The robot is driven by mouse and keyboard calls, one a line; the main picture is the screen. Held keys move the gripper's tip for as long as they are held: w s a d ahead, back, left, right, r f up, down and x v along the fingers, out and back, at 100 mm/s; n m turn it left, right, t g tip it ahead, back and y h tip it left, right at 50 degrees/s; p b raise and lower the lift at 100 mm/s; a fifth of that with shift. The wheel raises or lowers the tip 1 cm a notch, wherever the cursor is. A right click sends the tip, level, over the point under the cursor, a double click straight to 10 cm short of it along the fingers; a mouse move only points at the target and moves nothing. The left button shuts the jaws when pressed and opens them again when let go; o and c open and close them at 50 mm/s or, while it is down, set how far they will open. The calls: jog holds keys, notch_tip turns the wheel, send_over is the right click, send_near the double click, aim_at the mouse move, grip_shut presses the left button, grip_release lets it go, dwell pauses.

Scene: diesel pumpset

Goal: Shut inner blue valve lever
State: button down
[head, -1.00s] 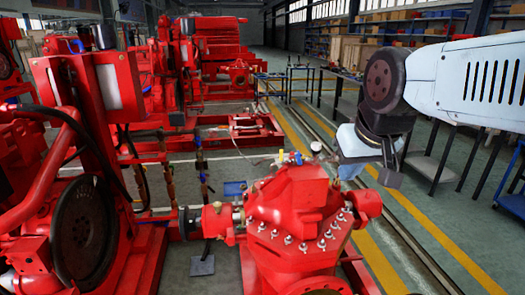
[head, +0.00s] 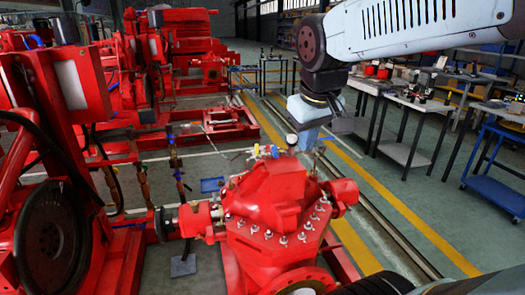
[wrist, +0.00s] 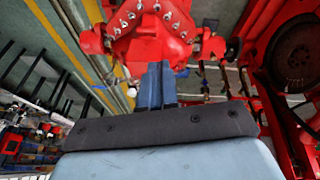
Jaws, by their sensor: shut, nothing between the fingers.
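A small blue valve lever (head: 275,151) stands on the far side of the red pump casing (head: 275,200), beside a yellow lever (head: 257,151) and just left of a round gauge (head: 291,139). The lever is too small to tell its angle. My gripper (head: 306,146) is right of the gauge and the blue lever, behind the top of the pump, and looks apart from the lever. In the wrist view my gripper's blue-grey fingers (wrist: 155,68) are together and empty, pointing toward the red pump (wrist: 150,45). No blue lever can be made out there.
A red engine frame with a black flywheel (head: 48,240) stands at left. Work tables (head: 405,110) and a blue trolley (head: 495,190) stand at right. Open floor with yellow lines (head: 410,230) lies between them and the pump.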

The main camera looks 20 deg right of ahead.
jog(key=w+n+g+h, duration=0.2)
jog(key=w+n, duration=0.2)
jog(key=w, duration=0.6)
jog(key=w+a+f+n+g+h, duration=0.25)
jog(key=w+a+f+n, duration=0.3)
jog(key=w, duration=0.65)
jog(key=w+a+f+n+g+h, duration=0.1)
jog(key=w+a+f+n+h, duration=0.45)
jog(key=w, duration=0.65)
jog(key=y, duration=0.2)
send_near(273, 153)
jog(key=a+f+x, duration=0.1)
jog(key=x, duration=0.5)
jog(key=shift+d+f+m, duration=0.3)
jog(key=shift+m, duration=0.1)
jog(key=shift+s+d, duration=0.25)
jog(key=shift+d, duration=0.55)
